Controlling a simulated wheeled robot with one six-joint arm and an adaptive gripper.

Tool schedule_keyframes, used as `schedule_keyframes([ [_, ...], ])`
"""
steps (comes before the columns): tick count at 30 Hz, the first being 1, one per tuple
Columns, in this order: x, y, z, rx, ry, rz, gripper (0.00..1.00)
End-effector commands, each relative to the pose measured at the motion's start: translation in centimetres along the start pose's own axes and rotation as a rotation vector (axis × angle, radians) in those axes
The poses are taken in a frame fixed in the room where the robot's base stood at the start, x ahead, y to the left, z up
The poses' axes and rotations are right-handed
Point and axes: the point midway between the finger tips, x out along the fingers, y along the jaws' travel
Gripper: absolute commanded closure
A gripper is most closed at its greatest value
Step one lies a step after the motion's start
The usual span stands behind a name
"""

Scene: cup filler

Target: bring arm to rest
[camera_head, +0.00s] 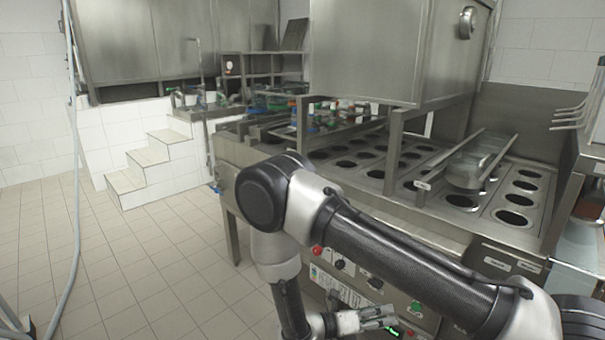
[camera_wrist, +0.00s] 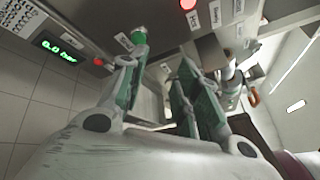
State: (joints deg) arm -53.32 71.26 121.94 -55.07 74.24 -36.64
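My arm reaches in from the lower right of the head view, bends at an elbow near the middle and folds down. My gripper (camera_head: 378,318) is low, in front of the cup filler's control panel (camera_head: 345,275). In the wrist view, the two green-padded fingers of my gripper (camera_wrist: 163,65) stand apart. I see nothing held between them. The lower arm partly hides the front of the steel cup filler (camera_head: 450,222).
The filler's top has rows of round holes, with a metal tray (camera_head: 476,165) above them. A steel hood (camera_head: 385,50) overhangs it. Tiled steps (camera_head: 150,160) stand at the back left. A hose (camera_head: 75,190) hangs at the left. Tiled floor (camera_head: 130,260) is clear.

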Motion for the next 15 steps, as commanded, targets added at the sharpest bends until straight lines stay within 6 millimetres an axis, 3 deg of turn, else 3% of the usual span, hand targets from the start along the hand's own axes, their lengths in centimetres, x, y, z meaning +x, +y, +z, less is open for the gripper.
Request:
schedule_keyframes([
  [15, 0.8, -16.6, 7.0, 1.039, 0.808, -0.349, 0.68],
])
